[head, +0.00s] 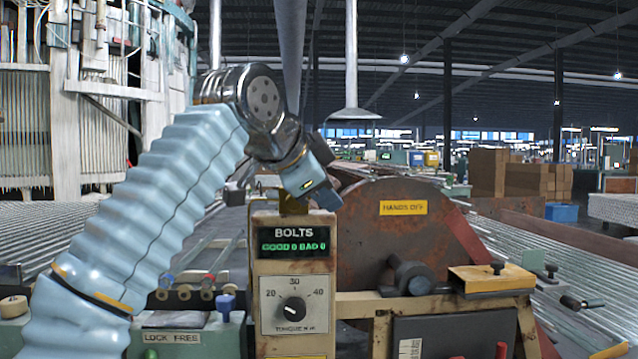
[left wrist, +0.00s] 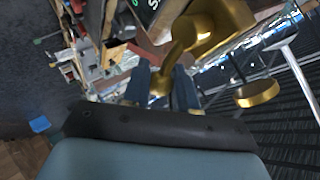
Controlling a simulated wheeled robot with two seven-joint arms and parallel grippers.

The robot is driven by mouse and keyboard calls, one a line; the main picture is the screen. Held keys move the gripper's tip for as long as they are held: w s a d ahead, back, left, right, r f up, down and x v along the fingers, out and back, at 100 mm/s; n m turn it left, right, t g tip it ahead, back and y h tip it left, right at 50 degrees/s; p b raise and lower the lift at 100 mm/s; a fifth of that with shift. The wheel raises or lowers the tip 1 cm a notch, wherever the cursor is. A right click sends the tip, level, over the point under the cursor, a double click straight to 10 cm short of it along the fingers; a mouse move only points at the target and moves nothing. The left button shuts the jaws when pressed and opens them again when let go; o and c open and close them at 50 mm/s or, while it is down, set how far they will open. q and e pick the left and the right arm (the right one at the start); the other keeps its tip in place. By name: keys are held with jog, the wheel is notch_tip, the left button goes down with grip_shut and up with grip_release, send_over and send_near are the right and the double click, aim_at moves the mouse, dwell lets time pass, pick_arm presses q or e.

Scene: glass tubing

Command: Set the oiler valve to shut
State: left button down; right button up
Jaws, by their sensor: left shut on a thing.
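The oiler valve shows as a shiny brass body (left wrist: 220,22) in the left wrist view, with a curved brass part running down between my fingers. A round brass disc (left wrist: 257,94) on a thin stem is to its right. My left gripper (left wrist: 163,82) is shut on that brass part, one dark blue finger on each side. In the head view, my left gripper (head: 318,190) is above the beige BOLTS post, and only a bit of brass (head: 292,204) shows below it. The rest of the valve is hidden there, so I cannot tell its setting. My right gripper is out of view.
The BOLTS post (head: 266,280) carries a green-lit display (head: 294,247) and a torque dial (head: 294,308). A rusty guard (head: 365,245) labelled HANDS OFF stands close on the right. A LOCK FREE panel (head: 172,337) is at lower left. Glass tubing lies on both sides.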

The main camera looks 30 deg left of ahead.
pick_arm(q)
jog(key=f+m+g+y, duration=0.2)
jog(key=shift+w+d+y, duration=0.15)
jog(key=shift+d+y, duration=0.1)
jog(key=shift+y, duration=0.15)
jog(key=shift+f+g, duration=0.1)
jog(key=shift+g, duration=0.2)
jog(key=c, duration=1.2)
grip_release()
